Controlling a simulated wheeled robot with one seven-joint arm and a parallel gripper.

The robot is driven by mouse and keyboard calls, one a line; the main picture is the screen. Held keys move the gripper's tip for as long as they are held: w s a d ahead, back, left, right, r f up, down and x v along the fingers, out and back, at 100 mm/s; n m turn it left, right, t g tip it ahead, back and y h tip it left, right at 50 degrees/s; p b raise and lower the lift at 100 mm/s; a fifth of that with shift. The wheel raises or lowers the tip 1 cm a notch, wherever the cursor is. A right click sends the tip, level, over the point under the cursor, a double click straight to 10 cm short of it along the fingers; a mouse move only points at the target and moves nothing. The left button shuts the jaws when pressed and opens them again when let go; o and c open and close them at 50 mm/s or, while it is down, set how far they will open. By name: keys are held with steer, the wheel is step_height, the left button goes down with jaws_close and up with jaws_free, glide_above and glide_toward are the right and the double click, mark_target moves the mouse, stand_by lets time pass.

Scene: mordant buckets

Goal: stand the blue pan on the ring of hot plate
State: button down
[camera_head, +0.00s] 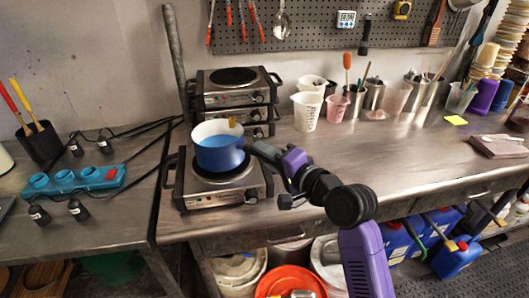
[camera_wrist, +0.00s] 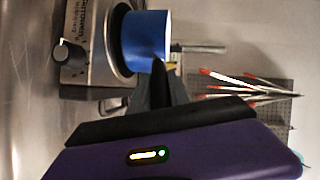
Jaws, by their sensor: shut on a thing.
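The blue pan (camera_head: 220,157) is upright, with a pale inside and blue contents. It is over the black ring (camera_head: 224,180) of the front hot plate (camera_head: 212,199), and hides most of that ring. My gripper (camera_head: 250,151) is shut on the pan's handle side, reaching in from the right. In the wrist view, the pan (camera_wrist: 146,42) shows above my dark fingers (camera_wrist: 159,88), its base close against the ring (camera_wrist: 117,38). I cannot tell whether the base touches the ring or is slightly above it.
Stacked hot plates (camera_head: 234,88) stand just behind. White measuring jugs (camera_head: 306,111) and several metal cups are behind and to the right. The bench (camera_head: 400,165) right of my arm is mostly clear.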

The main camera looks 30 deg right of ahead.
stand_by(0.8)
steer(key=c, duration=1.1)
jaws_free()
steer(key=shift+c, duration=0.2)
steer(key=shift+f, duration=0.3)
steer(key=v, duration=0.8)
steer(key=shift+r+b, duration=0.2)
steer(key=shift+b, duration=0.15)
